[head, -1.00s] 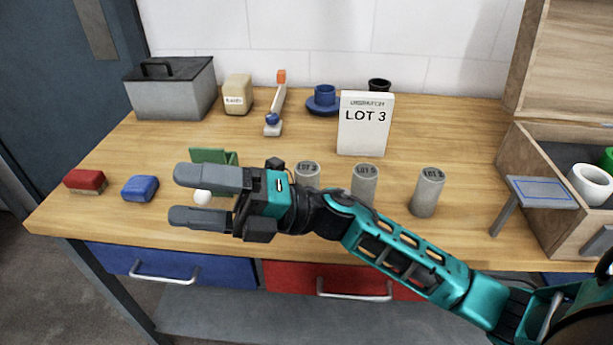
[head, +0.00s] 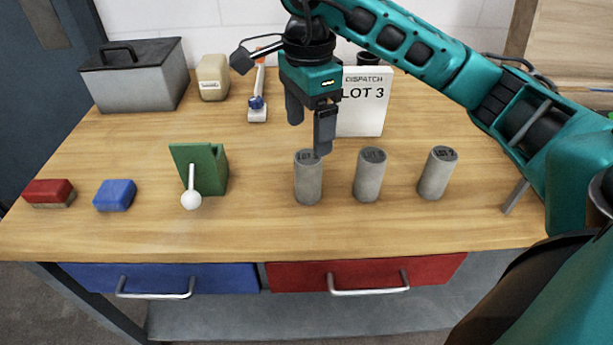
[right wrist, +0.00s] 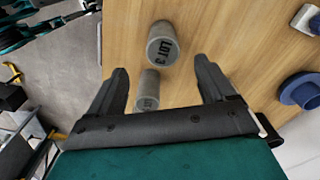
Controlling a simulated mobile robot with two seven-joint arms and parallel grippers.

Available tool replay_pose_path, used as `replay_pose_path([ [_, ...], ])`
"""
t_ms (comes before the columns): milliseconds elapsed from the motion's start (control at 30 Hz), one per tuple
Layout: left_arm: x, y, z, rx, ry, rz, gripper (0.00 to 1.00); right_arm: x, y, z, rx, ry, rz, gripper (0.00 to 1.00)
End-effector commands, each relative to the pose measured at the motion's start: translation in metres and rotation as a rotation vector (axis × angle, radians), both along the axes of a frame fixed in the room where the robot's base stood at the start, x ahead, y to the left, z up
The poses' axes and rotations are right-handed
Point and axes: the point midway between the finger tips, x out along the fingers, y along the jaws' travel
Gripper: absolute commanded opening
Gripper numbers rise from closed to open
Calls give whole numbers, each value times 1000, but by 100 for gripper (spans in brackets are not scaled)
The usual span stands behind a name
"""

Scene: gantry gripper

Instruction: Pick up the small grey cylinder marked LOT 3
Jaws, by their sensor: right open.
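Three small grey cylinders stand upright in a row on the wooden table. The left one (head: 308,180) has a blurred mark in the head view. In the right wrist view the upper cylinder (right wrist: 160,50) reads LOT 3, and by the layout it is this left one. The middle cylinder (head: 369,178) and the right one (head: 436,176) have marks too small to read surely. My right gripper (head: 309,139) is open and empty, pointing down at the left cylinder's top; one fingertip overlaps its rim, and contact cannot be told. My left gripper is out of view.
A white card (head: 362,112) reading DISPATCH LOT 3 stands behind the cylinders. A grey lidded box (head: 140,78) stands at back left.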

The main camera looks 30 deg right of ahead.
Motion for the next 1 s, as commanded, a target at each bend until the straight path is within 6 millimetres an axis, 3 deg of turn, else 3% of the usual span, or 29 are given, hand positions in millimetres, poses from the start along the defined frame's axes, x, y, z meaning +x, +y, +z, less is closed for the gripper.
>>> replay_pose_path([
  [100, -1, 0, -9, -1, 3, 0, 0, -1, 1, -25, 4, 4, 2, 83],
  [467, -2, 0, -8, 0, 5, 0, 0, 0, 0, -57, 4, 4, 1, 83],
  [700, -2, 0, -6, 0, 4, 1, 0, 3, -2, -93, 4, 4, 0, 83],
  [1000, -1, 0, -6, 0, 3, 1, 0, 4, -2, -101, 4, 0, 2, 83],
])
